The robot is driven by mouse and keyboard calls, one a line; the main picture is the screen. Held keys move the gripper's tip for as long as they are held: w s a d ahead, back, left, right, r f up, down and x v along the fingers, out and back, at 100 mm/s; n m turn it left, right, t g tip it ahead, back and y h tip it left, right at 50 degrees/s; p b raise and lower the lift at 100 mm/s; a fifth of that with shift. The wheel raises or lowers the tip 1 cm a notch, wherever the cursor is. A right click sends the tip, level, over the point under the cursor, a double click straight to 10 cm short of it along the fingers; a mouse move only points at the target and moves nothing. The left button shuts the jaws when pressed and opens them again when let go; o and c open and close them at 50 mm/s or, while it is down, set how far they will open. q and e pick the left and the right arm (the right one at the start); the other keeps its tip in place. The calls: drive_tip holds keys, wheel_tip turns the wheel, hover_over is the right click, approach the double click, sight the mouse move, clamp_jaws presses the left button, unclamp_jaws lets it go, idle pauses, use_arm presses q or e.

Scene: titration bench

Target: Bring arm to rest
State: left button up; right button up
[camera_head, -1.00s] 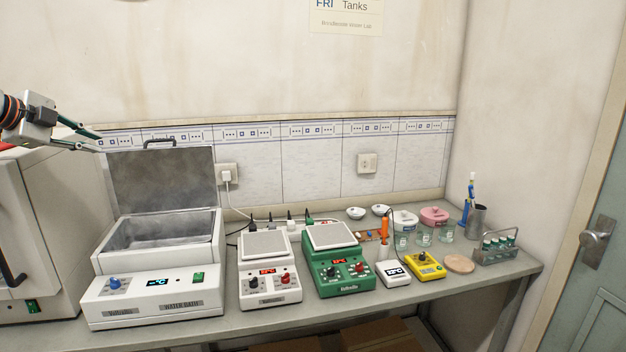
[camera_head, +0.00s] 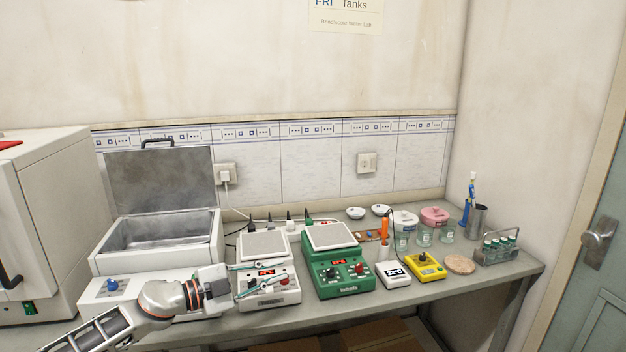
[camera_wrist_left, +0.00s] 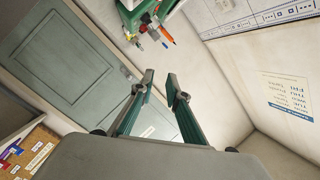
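My left gripper (camera_head: 262,279) reaches in from the lower left in the head view. It hangs in front of the water bath and the white hotplate, pointing right. Its two fingers are spread apart with nothing between them. In the left wrist view, the open fingers (camera_wrist_left: 160,88) also show empty, with the door and wall beyond them. My right gripper does not show in either view.
The open water bath (camera_head: 158,230), white hotplate (camera_head: 265,243), green hotplate (camera_head: 345,285), yellow meter (camera_head: 425,266) and vial rack (camera_head: 497,248) stand on the bench. A white oven (camera_head: 60,190) is at the left. A door (camera_head: 590,280) is at the right.

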use_arm(q)
drive_tip(key=s+d+f+n+t, duration=0.3)
drive_tip(key=s+f+n, duration=0.1)
drive_tip(key=s+f, duration=0.2)
drive_tip(key=s+a+f+n+y, duration=0.4)
drive_tip(key=s+f, duration=0.5)
drive_tip(key=s+a+f+n+g+y, duration=0.1)
drive_tip(key=s+a+f+n+y, duration=0.3)
drive_tip(key=s+f, duration=0.5)
drive_tip(key=s+a+f+n+y, duration=0.3)
drive_tip(key=s+a+f+n, duration=0.2)
drive_tip(key=s+f, duration=0.4)
drive_tip(key=shift+s+a+n+y, duration=0.3)
drive_tip(key=shift+s+a+y, duration=0.05)
drive_tip(key=shift+s+y, duration=0.1)
